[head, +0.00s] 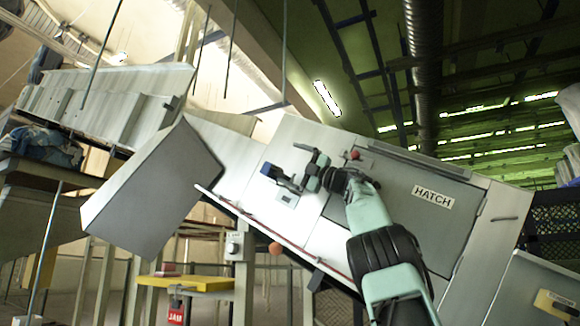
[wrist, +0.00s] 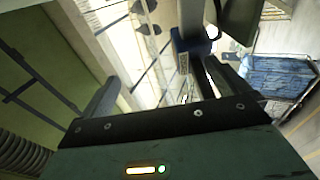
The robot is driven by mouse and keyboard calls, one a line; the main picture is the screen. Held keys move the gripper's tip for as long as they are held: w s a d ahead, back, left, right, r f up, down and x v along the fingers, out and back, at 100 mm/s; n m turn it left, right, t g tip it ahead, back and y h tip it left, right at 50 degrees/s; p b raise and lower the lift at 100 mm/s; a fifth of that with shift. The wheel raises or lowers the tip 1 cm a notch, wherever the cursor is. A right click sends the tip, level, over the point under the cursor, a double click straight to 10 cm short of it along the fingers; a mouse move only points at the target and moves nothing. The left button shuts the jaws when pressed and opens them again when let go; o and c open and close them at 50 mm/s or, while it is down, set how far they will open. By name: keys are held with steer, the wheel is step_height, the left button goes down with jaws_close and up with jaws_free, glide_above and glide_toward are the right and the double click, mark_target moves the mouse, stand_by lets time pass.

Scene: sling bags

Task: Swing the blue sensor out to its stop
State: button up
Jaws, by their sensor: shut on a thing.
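The blue sensor (head: 266,169) is a small blue block on a dark arm, at the left part of the tilted grey housing (head: 262,205). My gripper (head: 299,165) is at the sensor's dark arm, just right of the blue block, and is shut on the sensor. In the wrist view the blue sensor (wrist: 192,47) shows beyond my fingers, nearer the right finger. The exact contact between the fingers and the sensor is hard to make out.
A hatch door (head: 455,222) labelled HATCH and a small red button (head: 354,155) are close to my arm. A grey chute (head: 150,200) hangs to the left. A yellow shelf (head: 185,283) and a red JAM tag (head: 176,312) are below.

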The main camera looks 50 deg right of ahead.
steer(key=shift+s+a+y+b, duration=0.15)
steer(key=shift+s+b, duration=0.15)
steer(key=shift+s, duration=0.2)
steer(key=shift+s+a+y+b, duration=0.15)
steer(key=shift+s+b, duration=0.15)
steer(key=shift+s, duration=0.2)
steer(key=shift+c, duration=0.2)
steer(key=shift+o, duration=0.2)
steer(key=shift+s+f+b, duration=0.25)
steer(key=shift+s+b, duration=0.3)
steer(key=shift+s, duration=0.05)
steer(key=s+b, duration=0.1)
steer(key=s+a+f+b, duration=0.1)
steer(key=s+b, duration=0.1)
steer(key=s+f+b, duration=0.1)
steer(key=shift+s+a+b, duration=0.15)
steer(key=shift+a+b, duration=0.2)
steer(key=shift+c, duration=0.2)
steer(key=shift+s+a+f+b, duration=0.15)
steer(key=shift+s+b, duration=0.1)
steer(key=shift+s, duration=0.25)
steer(key=shift+s+a+r+b, duration=0.1)
steer(key=shift+s+b, duration=0.15)
steer(key=shift+s, duration=0.25)
steer(key=c, duration=1)
steer(key=s+a+f+b, duration=0.2)
steer(key=s+f+b, duration=0.3)
steer(key=s+b, duration=0.2)
steer(key=shift+s+b, duration=0.35)
steer(key=shift+s, duration=0.1)
